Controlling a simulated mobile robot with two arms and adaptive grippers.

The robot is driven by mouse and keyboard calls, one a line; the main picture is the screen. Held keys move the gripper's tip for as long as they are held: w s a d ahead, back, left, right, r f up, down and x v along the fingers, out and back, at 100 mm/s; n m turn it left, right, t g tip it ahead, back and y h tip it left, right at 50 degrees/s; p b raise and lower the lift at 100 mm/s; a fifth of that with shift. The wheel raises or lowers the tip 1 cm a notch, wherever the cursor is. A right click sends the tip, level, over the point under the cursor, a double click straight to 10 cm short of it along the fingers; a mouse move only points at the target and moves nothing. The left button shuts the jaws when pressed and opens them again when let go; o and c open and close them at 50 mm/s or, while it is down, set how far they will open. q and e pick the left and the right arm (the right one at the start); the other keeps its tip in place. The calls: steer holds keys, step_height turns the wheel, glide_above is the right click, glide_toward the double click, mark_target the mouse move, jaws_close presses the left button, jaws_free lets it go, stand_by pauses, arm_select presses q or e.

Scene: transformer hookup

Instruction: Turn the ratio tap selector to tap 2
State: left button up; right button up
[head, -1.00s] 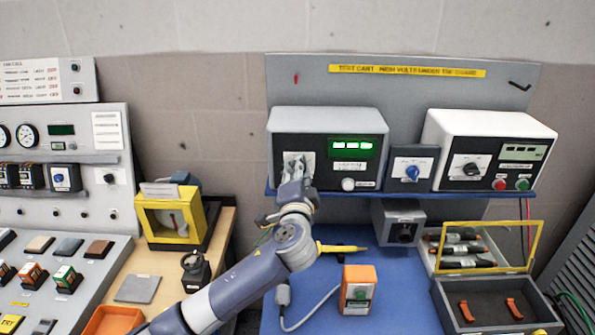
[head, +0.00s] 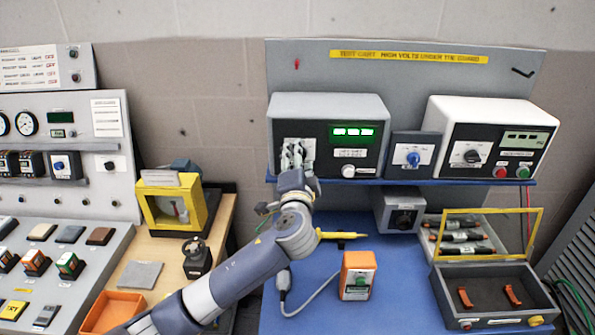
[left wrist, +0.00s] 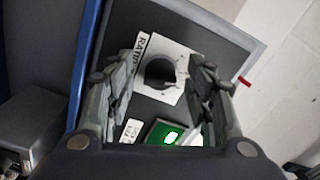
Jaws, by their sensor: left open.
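The ratio tap selector is a dark round knob (left wrist: 160,72) on a white plate (left wrist: 178,55) lettered "RATIO" along one edge, seen in the left wrist view. Its pointer and tap marks are too dark and small to read. In the head view the plate (head: 308,146) is on the left of the grey instrument (head: 325,106), with the knob hidden behind my gripper. My left gripper (head: 292,152) is open in front of the plate. In the left wrist view its fingers (left wrist: 165,78) stand on either side of the knob; contact cannot be told. My right gripper is not in view.
A green lit display (head: 353,133) and white button (head: 348,171) sit right of the plate. A blue knob panel (head: 414,148) and white instrument (head: 490,108) stand farther right.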

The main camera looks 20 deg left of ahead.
arm_select(q)
steer(key=v, duration=1.1)
steer(key=shift+s, duration=0.25)
